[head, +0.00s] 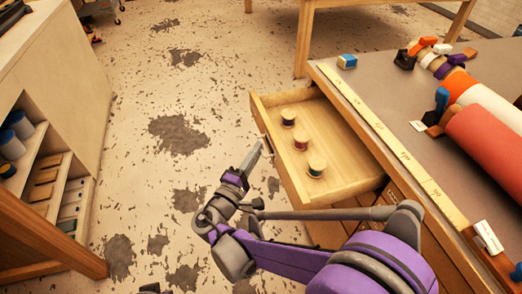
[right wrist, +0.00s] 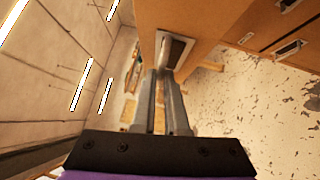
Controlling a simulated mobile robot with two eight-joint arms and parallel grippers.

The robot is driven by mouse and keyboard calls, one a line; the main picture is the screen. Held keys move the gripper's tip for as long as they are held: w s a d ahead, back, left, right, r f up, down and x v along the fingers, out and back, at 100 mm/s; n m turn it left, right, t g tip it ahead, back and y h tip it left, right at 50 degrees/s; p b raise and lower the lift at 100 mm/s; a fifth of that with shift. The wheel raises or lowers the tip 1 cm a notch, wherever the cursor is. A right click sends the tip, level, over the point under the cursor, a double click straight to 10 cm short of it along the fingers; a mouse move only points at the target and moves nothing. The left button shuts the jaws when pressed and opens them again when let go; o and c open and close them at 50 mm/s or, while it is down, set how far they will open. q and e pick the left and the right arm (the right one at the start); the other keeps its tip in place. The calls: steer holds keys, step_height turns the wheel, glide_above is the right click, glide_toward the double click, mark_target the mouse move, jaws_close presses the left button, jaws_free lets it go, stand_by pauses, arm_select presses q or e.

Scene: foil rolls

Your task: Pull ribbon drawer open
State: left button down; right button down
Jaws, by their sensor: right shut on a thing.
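The ribbon drawer (head: 335,140) is a light wooden drawer under the right-hand worktable, standing well out from the table front. My right gripper (head: 260,146) is at the outer face of the drawer front. In the right wrist view, its fingers (right wrist: 168,72) close on the metal handle (right wrist: 177,48) of the drawer front. The fingertips partly cover the handle.
The worktable (head: 400,85) carries a yellow measuring strip (head: 375,122) along its edge and foil rolls, including a red one (head: 488,140). More drawers with handles (right wrist: 288,48) sit beside the open one. A shelf unit (head: 50,165) stands left; worn floor (head: 180,75) between is free.

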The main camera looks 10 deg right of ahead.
steer(key=c, duration=0.9)
jaws_free()
steer(key=shift+c, duration=0.2)
steer(key=v, duration=1)
steer(key=shift+s+a+p, duration=0.2)
steer(key=shift+s+p, duration=0.1)
steer(key=shift+p, duration=0.1)
steer(key=shift+f, duration=0.15)
